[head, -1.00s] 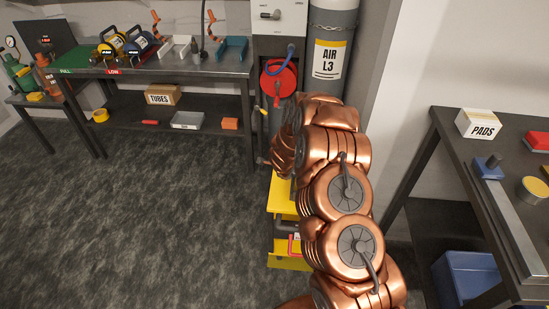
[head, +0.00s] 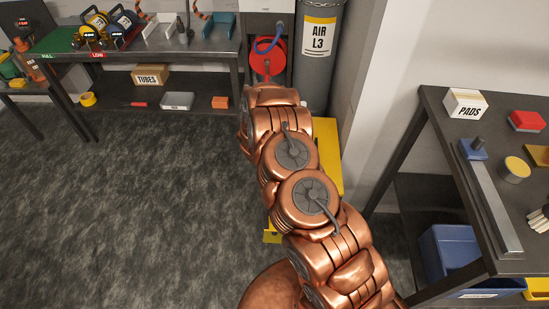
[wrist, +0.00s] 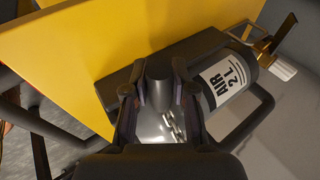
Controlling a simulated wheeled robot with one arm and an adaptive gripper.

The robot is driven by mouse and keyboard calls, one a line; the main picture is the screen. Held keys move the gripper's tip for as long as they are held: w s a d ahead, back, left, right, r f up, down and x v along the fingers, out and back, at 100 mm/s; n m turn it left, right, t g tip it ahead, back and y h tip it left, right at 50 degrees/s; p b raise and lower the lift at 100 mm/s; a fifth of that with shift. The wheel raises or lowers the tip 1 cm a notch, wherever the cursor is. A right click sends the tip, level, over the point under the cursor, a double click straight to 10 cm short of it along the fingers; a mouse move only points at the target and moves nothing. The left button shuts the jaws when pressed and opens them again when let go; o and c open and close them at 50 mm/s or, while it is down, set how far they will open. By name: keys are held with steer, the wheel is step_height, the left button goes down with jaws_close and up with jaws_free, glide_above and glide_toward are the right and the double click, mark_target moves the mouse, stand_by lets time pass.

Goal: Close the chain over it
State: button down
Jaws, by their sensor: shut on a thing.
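In the wrist view my gripper (wrist: 158,95) is shut on a dark grey, rounded piece (wrist: 158,88) between its two fingers. I cannot tell for sure what this piece is. In the head view my arm hides the gripper and this cylinder.
A yellow panel (wrist: 95,45) fills the upper left of the wrist view; a yellow stand (head: 328,155) shows behind my arm. The tall "AIR L3" cylinder (head: 317,65) stands at the wall. A bench (head: 432,110) is on the right. Open floor (head: 150,210) lies left.

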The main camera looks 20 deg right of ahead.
steer(key=shift+d, duration=0.2)
steer(key=c, duration=1.2)
jaws_free()
steer(key=shift+f, duration=0.15)
steer(key=shift+o, duration=1.4)
steer(key=shift+a, duration=0.2)
steer(key=v, duration=1.2)
